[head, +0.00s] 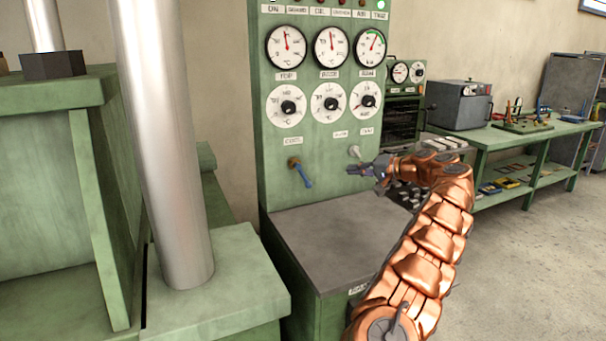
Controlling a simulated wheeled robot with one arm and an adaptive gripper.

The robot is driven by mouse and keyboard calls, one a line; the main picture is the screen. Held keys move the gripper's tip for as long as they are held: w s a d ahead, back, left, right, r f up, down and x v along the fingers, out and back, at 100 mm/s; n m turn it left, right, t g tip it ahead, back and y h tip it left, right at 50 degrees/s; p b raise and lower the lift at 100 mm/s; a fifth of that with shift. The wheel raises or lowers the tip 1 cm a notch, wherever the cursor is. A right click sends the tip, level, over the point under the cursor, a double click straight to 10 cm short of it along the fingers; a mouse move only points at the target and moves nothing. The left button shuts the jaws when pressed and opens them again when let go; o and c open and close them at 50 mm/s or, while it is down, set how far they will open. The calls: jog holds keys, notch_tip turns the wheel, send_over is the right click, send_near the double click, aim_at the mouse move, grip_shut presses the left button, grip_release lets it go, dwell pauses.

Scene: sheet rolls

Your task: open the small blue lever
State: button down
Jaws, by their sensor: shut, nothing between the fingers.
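The small blue lever (303,176) is on the front of the green control panel (290,223), low on its left side. It hangs from a brass fitting (293,162) and slants down to the right. My gripper (351,170) is to the right of the lever, at about the same height in the picture and apart from it. Its fingers point left and look shut, with nothing between them. A pale knob or fitting (354,151) shows just above my gripper. My copper-coloured arm comes up from the bottom right and hides part of the panel's right edge.
Gauges (331,47) and dials (328,104) cover the panel above. A dark flat top (320,235) juts out below the lever. A thick metal column (165,140) on a green press stands at the left. A green workbench (540,135) stands at the right, with open floor before it.

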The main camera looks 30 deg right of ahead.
aim_at(303, 176)
jog(key=s+a+f+p+x, duration=0.1)
jog(key=a+x, duration=0.1)
jog(key=x, duration=1.1)
jog(key=shift+s+a+f+p, duration=0.2)
jog(key=shift+s+p, duration=0.05)
jog(key=shift+p, duration=0.1)
